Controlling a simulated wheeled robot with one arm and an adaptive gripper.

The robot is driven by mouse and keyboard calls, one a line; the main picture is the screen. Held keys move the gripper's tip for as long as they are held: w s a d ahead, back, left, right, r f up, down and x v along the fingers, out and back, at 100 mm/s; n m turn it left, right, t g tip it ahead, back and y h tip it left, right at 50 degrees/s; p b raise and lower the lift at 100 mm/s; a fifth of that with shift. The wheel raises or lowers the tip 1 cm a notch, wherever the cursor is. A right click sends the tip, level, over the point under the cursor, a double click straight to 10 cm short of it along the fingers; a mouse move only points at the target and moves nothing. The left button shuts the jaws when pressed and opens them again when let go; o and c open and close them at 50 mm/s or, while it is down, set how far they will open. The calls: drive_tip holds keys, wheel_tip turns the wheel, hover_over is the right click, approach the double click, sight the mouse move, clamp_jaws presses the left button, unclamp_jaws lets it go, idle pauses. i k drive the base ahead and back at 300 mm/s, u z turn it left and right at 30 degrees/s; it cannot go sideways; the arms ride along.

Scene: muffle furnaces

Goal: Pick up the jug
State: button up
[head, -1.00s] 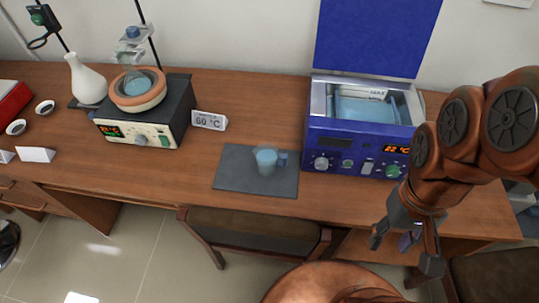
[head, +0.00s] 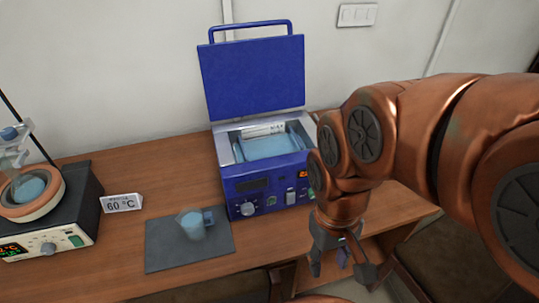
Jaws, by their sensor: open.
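The jug (head: 192,225) is a small clear vessel with light blue contents and a blue handle on its right side. It stands upright on a dark grey mat (head: 165,258) on the wooden table. My gripper (head: 342,270) is open and empty, to the right of the jug and apart from it, near the table's front edge. My arm comes in from the right and hides part of the blue bath's right side.
A blue water bath (head: 255,185) with its lid (head: 255,75) raised stands behind and right of the mat. At left are a heating unit (head: 50,235) with a round bowl and a "60 °C" sign (head: 121,203). Bare table (head: 110,235) lies left of the mat.

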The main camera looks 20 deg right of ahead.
sight(190, 220)
drive_tip(key=z, duration=0.05)
drive_tip(key=k, duration=1.2)
drive_tip(key=u, duration=0.95)
drive_tip(key=i, duration=0.85)
drive_tip(key=u, duration=0.75)
drive_tip(key=i, duration=0.65)
drive_tip(key=u, duration=0.05)
